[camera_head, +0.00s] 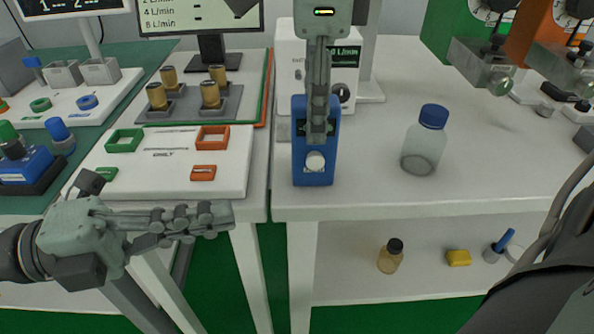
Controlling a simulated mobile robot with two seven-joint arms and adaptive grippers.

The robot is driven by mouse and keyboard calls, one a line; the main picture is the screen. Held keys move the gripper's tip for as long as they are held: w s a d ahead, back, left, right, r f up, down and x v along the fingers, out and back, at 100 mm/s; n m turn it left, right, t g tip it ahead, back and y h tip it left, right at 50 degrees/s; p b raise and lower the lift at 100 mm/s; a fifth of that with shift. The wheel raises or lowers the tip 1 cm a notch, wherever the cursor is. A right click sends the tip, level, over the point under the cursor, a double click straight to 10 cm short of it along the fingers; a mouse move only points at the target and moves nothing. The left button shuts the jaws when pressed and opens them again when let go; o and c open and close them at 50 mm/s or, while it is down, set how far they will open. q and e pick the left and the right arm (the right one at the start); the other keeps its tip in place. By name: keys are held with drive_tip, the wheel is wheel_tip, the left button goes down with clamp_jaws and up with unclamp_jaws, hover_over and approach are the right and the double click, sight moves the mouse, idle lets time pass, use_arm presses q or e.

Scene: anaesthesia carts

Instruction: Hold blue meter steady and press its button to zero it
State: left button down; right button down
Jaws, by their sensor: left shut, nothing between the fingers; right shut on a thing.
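The blue meter (313,180) stands upright near the front left edge of the white table. A round whitish button (315,162) shows low on its front face. My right gripper (318,136) comes down from above and is shut on the meter, with its fingers covering the middle of the front and most of the dark display. My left gripper (226,215) is shut and empty at the lower left. Its fingers point right, in front of the white board and apart from the meter.
A clear bottle with a blue cap (433,117) stands right of the meter. A white board with green and orange frames (165,160) lies to the left. A lower shelf (350,284) holds an amber bottle (391,256) and a yellow block (458,258). Orange and green units hang at top right.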

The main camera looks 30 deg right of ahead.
sight(315, 160)
use_arm(q)
drive_tip(key=shift+d, duration=0.1)
drive_tip(key=shift+w+d, duration=0.15)
drive_tip(key=shift+d, duration=2.7)
drive_tip(key=shift+w+d, duration=0.1)
drive_tip(key=shift+d, duration=2.75)
